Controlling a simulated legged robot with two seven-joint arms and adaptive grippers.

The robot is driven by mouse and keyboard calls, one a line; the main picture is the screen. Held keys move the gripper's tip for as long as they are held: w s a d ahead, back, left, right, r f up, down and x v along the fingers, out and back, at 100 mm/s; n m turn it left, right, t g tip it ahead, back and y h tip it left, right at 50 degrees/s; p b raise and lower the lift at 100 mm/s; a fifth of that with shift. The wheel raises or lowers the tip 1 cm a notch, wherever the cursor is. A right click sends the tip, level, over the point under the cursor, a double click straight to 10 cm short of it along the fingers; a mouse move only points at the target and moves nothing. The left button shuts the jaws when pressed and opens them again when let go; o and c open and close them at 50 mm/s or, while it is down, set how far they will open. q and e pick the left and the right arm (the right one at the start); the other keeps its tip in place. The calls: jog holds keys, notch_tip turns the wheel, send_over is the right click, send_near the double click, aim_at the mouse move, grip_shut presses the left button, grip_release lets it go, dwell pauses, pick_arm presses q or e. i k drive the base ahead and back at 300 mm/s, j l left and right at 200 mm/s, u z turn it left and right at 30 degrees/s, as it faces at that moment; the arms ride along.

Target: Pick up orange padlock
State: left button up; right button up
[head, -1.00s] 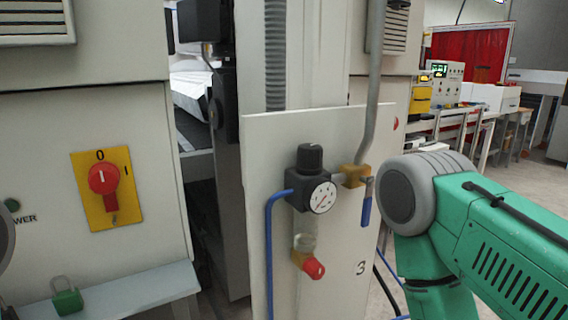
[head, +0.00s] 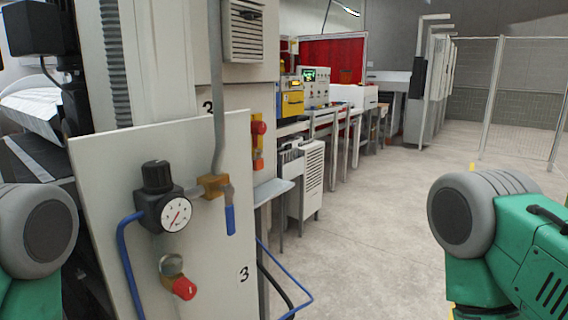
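No orange padlock can be made out in the head view now. My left arm shows only as a grey and green joint at the left edge, and my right arm shows at the right edge. Neither gripper is in the picture. A panel (head: 215,270) marked 3 carries a pressure gauge (head: 177,215), a valve with a blue handle (head: 230,220) and a red knob (head: 184,288). A small grey shelf (head: 272,192) sticks out beyond the panel, with nothing clearly visible on it.
A red and yellow switch (head: 258,140) is on the machine side above the shelf. A row of benches (head: 345,125) with equipment runs back along the wall. Open concrete floor (head: 375,215) lies to the right, up to a wire fence (head: 520,100).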

aim_at(258, 159)
jog(key=l, duration=0.9)
jog(key=i+l+u, duration=0.1)
jog(key=l, duration=0.3)
jog(key=i+l+u, duration=0.15)
jog(key=l, duration=0.3)
jog(key=i+l+u, duration=0.1)
jog(key=l, duration=0.35)
jog(key=i+l+u, duration=0.15)
jog(key=l, duration=0.3)
jog(key=i+l+u, duration=0.1)
jog(key=l, duration=0.4)
jog(key=i+l+u, duration=0.1)
jog(key=l, duration=0.4)
jog(key=i+l+u, duration=0.2)
jog(key=i+l, duration=0.15)
jog(key=l, duration=0.3)
jog(key=i+l+u, duration=0.1)
jog(key=l, duration=0.25)
jog(key=i+l+u, duration=0.1)
jog(key=l, duration=0.25)
jog(key=i+l+u, duration=0.1)
jog(key=l, duration=0.3)
jog(key=i, duration=0.1)
